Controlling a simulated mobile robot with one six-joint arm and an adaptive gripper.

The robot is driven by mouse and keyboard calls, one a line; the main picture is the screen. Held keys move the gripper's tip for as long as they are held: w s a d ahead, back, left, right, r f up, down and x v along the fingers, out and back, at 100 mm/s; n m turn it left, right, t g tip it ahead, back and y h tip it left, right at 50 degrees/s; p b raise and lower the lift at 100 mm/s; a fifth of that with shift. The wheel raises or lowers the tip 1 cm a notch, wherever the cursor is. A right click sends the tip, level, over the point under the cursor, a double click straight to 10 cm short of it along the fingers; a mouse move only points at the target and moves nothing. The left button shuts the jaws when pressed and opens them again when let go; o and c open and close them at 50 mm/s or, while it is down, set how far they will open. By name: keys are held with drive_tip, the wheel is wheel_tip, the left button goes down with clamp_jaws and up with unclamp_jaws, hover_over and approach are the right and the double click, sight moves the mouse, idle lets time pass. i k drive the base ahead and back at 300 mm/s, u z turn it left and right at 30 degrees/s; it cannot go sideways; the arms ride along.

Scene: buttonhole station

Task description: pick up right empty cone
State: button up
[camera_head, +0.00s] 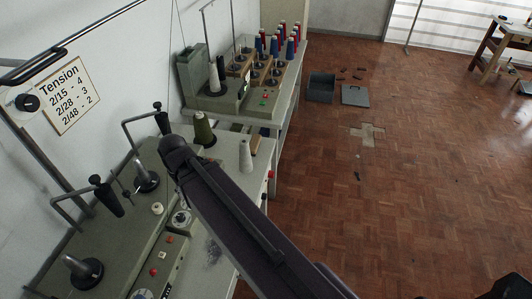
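A pale grey-white cone (246,155), apparently bare of thread, stands upright on the near table (229,185). An olive thread cone (203,130) stands to its left, farther back. A white cone (221,70) stands on the back machine. Two dark, cone-like pieces (162,122) and (108,197) sit on bent rods at the left; I cannot tell whether they are empty cones. Below them are round black holders (147,178) and (85,270). My dark arm crosses from the bottom to the near table, its joint left of the grey-white cone. My gripper is not identifiable in view.
A grey machine (150,245) with buttons lies along the left wall. The back machine table (262,110) holds several red and blue thread cones (290,45). A dark crate (321,87) and a grey lid (355,95) lie on the floor. The wooden floor at right is mostly clear.

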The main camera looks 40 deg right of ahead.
sight(245, 165)
drive_tip(key=z, duration=0.85)
drive_tip(key=k, duration=1)
drive_tip(key=u, duration=0.05)
drive_tip(key=i, duration=0.8)
drive_tip(key=z, duration=0.05)
